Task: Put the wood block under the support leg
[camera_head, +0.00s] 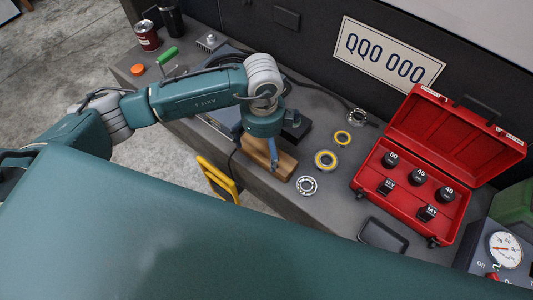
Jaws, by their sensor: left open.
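A light brown wood block (284,168) lies on the dark grey workbench, partly hidden by my left gripper (270,152). My left gripper points down right over the block, with a blue finger in front of it. The gripper is open; whether it touches the block cannot be told. My right gripper is not in view. I cannot make out a support leg for certain; a black piece (297,129) shows just behind the block.
Bearings (326,160) and a ring (342,138) lie right of the block. An open red case (430,145) with sockets, a black tray (383,235) and a gauge (504,249) stand farther right. A yellow frame (217,178) is at the bench's front edge. A red can (147,36) stands back left.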

